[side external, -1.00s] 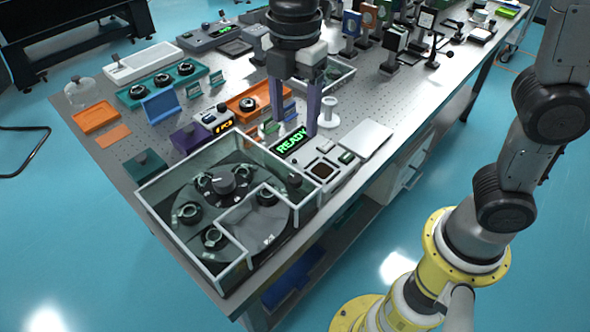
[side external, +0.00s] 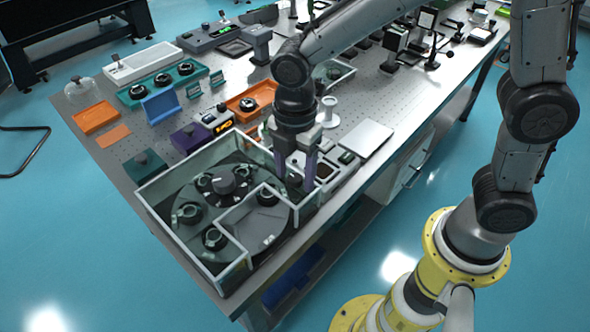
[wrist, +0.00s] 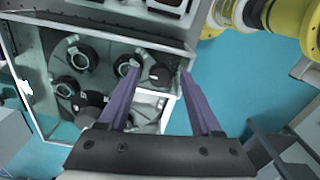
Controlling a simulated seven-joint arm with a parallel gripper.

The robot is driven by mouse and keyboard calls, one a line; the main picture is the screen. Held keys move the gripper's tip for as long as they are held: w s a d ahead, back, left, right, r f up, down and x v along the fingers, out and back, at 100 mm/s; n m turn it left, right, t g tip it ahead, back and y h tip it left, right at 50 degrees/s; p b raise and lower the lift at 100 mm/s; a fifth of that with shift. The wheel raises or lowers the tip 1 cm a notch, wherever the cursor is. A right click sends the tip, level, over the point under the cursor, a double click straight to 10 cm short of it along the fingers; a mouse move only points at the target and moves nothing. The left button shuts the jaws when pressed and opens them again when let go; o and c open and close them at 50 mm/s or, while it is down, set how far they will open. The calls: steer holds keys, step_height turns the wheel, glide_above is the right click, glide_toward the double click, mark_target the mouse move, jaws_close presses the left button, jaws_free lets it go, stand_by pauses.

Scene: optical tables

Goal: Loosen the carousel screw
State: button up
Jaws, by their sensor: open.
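The carousel (side external: 180,235) is a dark round disc inside a clear-walled box with pale rims, holding several black ring mounts. It also shows in the wrist view (wrist: 62,75). A small dark knob (wrist: 160,76), which looks like the carousel screw, sits at the box's edge. In the side view it shows only as a dark spot (side external: 294,181) by the fingers. My gripper (side external: 296,180) has purple fingers pointing down at the box's right corner. In the wrist view my gripper (wrist: 159,69) is open, with the knob between its fingertips and gaps on both sides. Contact cannot be told.
A large dark knob (side external: 222,182) stands at the carousel's middle. The clear walls (side external: 190,262) rise around it. An orange tray (side external: 96,115) is at the far left.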

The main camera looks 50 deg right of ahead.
jaws_close()
stand_by(0.4)
